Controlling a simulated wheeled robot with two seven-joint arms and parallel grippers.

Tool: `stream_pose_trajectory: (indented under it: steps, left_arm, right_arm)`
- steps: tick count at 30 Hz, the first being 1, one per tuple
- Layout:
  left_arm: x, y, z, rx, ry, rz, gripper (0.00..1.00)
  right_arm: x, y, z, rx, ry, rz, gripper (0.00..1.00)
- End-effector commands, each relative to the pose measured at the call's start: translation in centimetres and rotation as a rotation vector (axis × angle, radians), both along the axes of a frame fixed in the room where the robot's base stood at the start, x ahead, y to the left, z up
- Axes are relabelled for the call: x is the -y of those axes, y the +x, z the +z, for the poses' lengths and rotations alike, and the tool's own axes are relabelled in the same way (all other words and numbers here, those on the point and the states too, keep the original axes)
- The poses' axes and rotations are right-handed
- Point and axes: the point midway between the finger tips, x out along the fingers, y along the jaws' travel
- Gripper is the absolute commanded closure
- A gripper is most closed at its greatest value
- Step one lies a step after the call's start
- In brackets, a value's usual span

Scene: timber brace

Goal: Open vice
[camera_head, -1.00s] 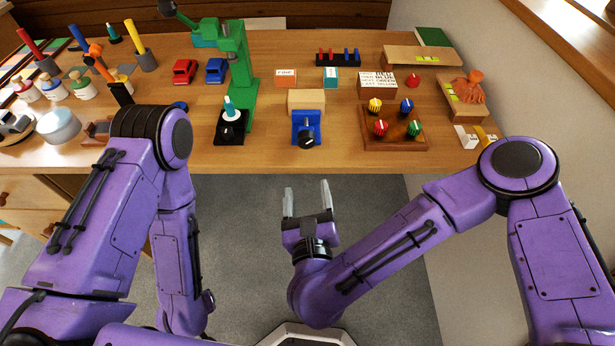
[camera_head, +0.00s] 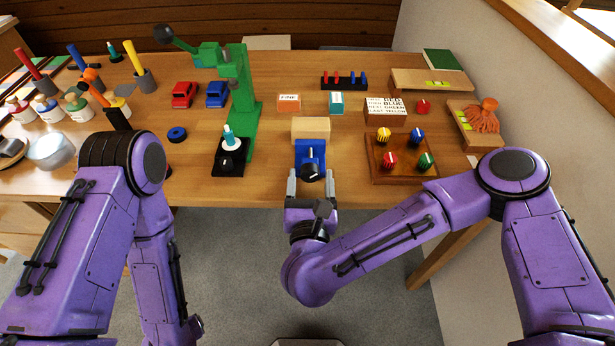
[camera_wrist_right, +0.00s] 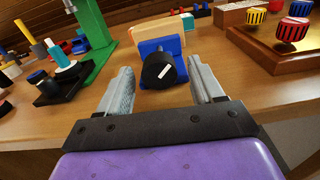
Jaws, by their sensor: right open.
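The vice is blue (camera_head: 310,152) with a black knob (camera_head: 311,172) on its front, and it stands at the table's front edge. A light wooden block (camera_head: 311,128) sits at the vice's back side; whether the jaws grip it I cannot tell. My right gripper (camera_head: 312,186) is open at the table's front edge, with its fingers on either side of the knob and apart from it. In the right wrist view the black knob (camera_wrist_right: 158,70) with a white mark lies between and just beyond the open fingertips. My left arm shows at the left, but its gripper is hidden.
A green press (camera_head: 243,100) and a black base with a white disc (camera_head: 230,158) stand left of the vice. A wooden board with coloured knobs (camera_head: 402,172) stands to its right. The floor in front of the table is clear.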

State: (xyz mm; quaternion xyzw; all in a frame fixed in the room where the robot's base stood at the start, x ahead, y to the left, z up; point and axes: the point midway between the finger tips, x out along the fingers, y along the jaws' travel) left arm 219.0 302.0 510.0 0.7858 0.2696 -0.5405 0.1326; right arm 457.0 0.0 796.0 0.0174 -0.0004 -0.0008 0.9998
Motion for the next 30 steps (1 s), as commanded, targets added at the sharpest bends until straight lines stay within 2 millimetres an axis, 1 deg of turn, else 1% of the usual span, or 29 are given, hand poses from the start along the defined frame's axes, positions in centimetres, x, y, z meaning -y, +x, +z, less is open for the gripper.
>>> stream_pose_trajectory:
  steps: [1,2,3,5,6,12,17,23,30]
  left_arm:
    - [0.00,-0.01,0.00,0.000,0.000,0.000,0.33]
    - [0.00,-0.01,0.00,0.000,0.000,0.000,0.33]
    - [0.00,-0.01,0.00,0.000,0.000,0.000,0.33]
    - [0.00,-0.01,0.00,0.000,0.000,0.000,0.33]
    - [0.00,-0.02,-0.02,0.000,0.000,0.000,0.33]
    - [0.00,-0.01,0.03,0.000,0.000,0.000,0.33]
    - [0.00,-0.01,0.17,0.000,0.000,0.000,0.33]
    - [0.00,-0.01,0.49,0.000,0.000,0.000,0.33]
    - [0.00,-0.01,0.80,0.000,0.000,0.000,0.33]
  right_arm:
    - [-0.04,-0.01,-0.01,0.000,0.000,0.001,0.40]
    - [-0.06,-0.01,-0.01,0.000,0.000,0.001,0.50]
    - [-0.08,-0.01,-0.01,0.000,0.000,0.001,0.63]
    - [-0.09,-0.01,-0.02,-0.001,0.000,0.002,0.82]
    - [-0.09,-0.01,-0.02,-0.001,0.000,0.002,0.90]
    - [-0.11,-0.01,0.00,0.000,-0.008,0.002,0.89]
    - [-0.13,-0.01,0.05,-0.001,-0.054,0.002,0.89]
    - [-0.16,0.00,0.13,0.001,-0.176,0.003,0.89]
    - [-0.18,-0.01,0.08,0.000,-0.357,0.002,0.89]
